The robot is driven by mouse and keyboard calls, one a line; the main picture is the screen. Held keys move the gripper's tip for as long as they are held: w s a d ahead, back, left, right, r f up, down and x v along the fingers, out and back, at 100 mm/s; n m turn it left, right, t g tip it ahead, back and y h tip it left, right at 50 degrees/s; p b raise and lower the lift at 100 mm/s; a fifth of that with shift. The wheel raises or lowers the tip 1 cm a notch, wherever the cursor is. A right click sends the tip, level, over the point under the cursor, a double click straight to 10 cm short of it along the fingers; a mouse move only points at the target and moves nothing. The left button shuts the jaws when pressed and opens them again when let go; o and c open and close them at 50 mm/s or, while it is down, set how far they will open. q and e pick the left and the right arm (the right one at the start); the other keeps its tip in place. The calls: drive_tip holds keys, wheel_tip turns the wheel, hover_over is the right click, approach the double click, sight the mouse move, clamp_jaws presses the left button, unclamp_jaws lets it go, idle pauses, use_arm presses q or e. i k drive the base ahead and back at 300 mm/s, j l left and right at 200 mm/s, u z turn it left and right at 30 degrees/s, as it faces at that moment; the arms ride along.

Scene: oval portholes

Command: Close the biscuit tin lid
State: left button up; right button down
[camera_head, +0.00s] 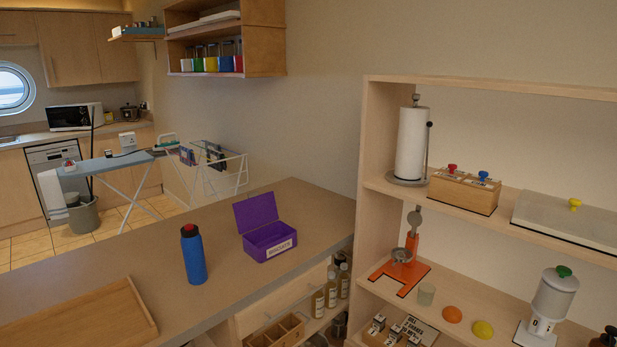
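A purple biscuit tin (270,242) with a white label on its front stands on the grey-brown countertop (225,270). Its purple lid (256,211) stands open, raised at the back of the tin, with the dark inside showing. Neither of my grippers shows in the head view, so I cannot see whether they hold anything.
A blue bottle with a red cap (194,257) stands left of the tin. A wooden tray (82,320) lies at the counter's front left. A wooden shelf unit (364,190) rises to the right. The counter between bottle and tin is clear.

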sight(253, 212)
drive_tip(key=i+l+u, duration=0.3)
drive_tip(key=i+u, duration=0.15)
drive_tip(key=i, duration=0.15)
drive_tip(key=i+l+u, duration=0.4)
drive_tip(key=i+l, duration=0.1)
drive_tip(key=i, duration=0.1)
